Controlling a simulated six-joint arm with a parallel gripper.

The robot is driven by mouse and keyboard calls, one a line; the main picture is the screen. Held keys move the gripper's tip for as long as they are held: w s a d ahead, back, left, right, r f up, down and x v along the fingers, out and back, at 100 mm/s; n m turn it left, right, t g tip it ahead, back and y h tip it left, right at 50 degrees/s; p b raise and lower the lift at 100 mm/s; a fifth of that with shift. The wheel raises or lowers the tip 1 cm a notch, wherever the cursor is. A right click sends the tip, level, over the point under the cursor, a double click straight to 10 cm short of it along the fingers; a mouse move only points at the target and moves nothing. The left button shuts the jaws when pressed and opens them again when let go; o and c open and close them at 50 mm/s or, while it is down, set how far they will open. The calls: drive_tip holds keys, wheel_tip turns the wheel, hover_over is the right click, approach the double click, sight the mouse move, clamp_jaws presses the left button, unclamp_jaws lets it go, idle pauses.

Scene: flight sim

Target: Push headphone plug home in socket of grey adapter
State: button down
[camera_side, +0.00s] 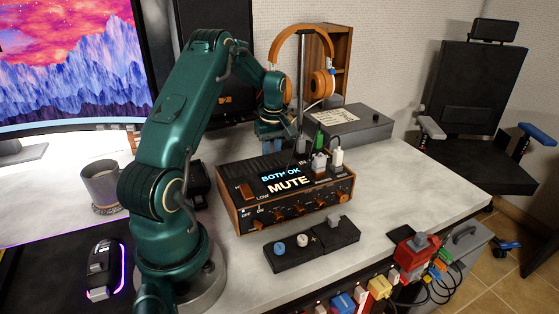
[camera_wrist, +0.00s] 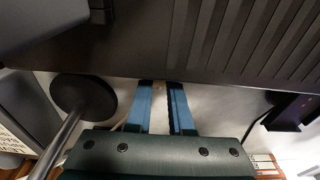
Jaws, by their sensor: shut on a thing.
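My gripper (camera_side: 270,143) points down at the back edge of the black amplifier with wooden sides (camera_side: 243,187), left of the headphone stand's pole. In the wrist view its two blue fingers (camera_wrist: 162,107) reach to the amplifier's edge, close together around something too small or hidden to identify. A pale grey adapter (camera_side: 319,163) stands on the amplifier's right part with a green plug (camera_side: 319,140) above it. A white plug (camera_side: 336,157) stands beside it. My gripper is apart from these, to their left. I cannot make out the headphone plug for certain.
Orange headphones (camera_side: 325,84) hang on a stand, whose round black base (camera_wrist: 84,97) is close left of my fingers in the wrist view. A grey box (camera_side: 350,127) stands behind the amplifier. A black block with knobs (camera_side: 310,244) lies in front.

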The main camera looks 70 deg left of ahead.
wheel_tip(320, 180, up, 17)
drive_tip(key=w+d+r+m+t, duration=0.1)
drive_tip(key=w+d+r+m, duration=0.2)
drive_tip(key=d, duration=0.4)
drive_tip(key=w+d+r+m, duration=0.15)
drive_tip(key=d+m, duration=0.25)
drive_tip(key=d, duration=0.4)
drive_tip(key=s+d+m+h, duration=0.1)
drive_tip(key=s+d+m, duration=0.3)
drive_tip(key=d+m, duration=0.55)
drive_tip(key=s+a+f+m+g+y, duration=0.3)
drive_tip(key=a+m+g+y, duration=0.3)
drive_tip(key=a+m, duration=0.5)
drive_tip(key=w+d+m+t+y, duration=0.5)
drive_tip(key=m+y, duration=0.3)
drive_tip(key=y, duration=0.2)
drive_tip(key=shift+w+d+f, duration=0.15)
drive_tip(key=shift+w+f, duration=0.05)
drive_tip(key=shift+w, duration=0.55)
